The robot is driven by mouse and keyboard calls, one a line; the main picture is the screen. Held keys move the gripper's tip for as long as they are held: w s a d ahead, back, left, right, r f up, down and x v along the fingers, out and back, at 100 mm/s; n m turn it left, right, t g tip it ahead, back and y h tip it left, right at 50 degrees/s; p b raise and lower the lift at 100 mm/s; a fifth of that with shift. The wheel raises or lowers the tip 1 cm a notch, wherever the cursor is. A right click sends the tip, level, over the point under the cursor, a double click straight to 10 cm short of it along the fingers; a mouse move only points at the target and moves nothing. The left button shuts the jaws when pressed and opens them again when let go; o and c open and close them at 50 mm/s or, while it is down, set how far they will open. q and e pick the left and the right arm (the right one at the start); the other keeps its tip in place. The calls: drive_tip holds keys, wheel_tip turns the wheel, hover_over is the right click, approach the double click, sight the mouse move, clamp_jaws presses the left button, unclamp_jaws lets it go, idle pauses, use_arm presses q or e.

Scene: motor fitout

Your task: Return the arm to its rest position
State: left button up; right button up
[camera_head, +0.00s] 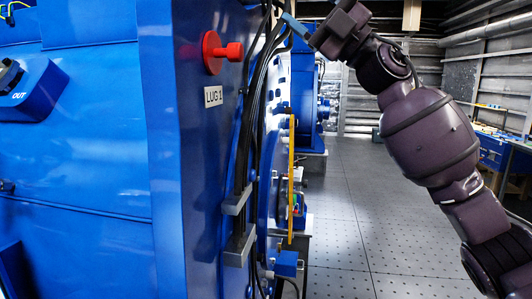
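My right arm (428,135) comes in from the lower right and reaches up to the top middle of the view. Its dark gripper (305,27) is at the top edge, beside the black cables on the side of the blue motor housing (100,120). A light blue finger-like part points left at the cables; whether it touches them I cannot tell. My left gripper and arm are not in view.
A red knob (219,52) sticks out above a "LUG 1" label (213,96). Black cables (250,130) run down the housing into grey clamps (238,202). A yellow vertical strip (291,180) stands beyond. The tiled floor (365,210) is clear; a blue workbench (495,150) stands at right.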

drive_tip(key=w+d+f+m+t+h, duration=0.2)
drive_tip(key=d+f+m+t+h, duration=0.2)
drive_tip(key=f+m+t+h, duration=0.55)
drive_tip(key=w+d+f+m+t+h, duration=0.2)
drive_tip(key=w+d+f+m+h, duration=0.3)
drive_tip(key=f, duration=0.9)
drive_tip(key=d+f+m+t+h, duration=0.35)
drive_tip(key=f+m+t, duration=0.25)
drive_tip(key=f+m, duration=0.4)
drive_tip(key=s+d+f+m+g+h, duration=0.2)
drive_tip(key=s+f+h, duration=0.1)
drive_tip(key=f, duration=1.1)
drive_tip(key=s+d+f+m+g+h, duration=0.1)
drive_tip(key=s+d+f+m+g, duration=0.1)
drive_tip(key=s+f, duration=0.45)
drive_tip(key=s+d+f+m+g+h, duration=0.15)
drive_tip(key=s+f, duration=0.25)
drive_tip(key=f, duration=0.6)
drive_tip(key=s+d+f+m+g+h, duration=0.1)
drive_tip(key=s+f+g, duration=0.1)
drive_tip(key=s+f, duration=0.6)
drive_tip(key=s+d+f+m+g+h, duration=0.1)
drive_tip(key=s+d+f+g, duration=0.1)
drive_tip(key=s+f, duration=0.6)
drive_tip(key=s, duration=0.4)
drive_tip(key=shift+s+m+g, duration=0.25)
drive_tip(key=shift+m+g, duration=0.05)
drive_tip(key=shift+g, duration=0.1)
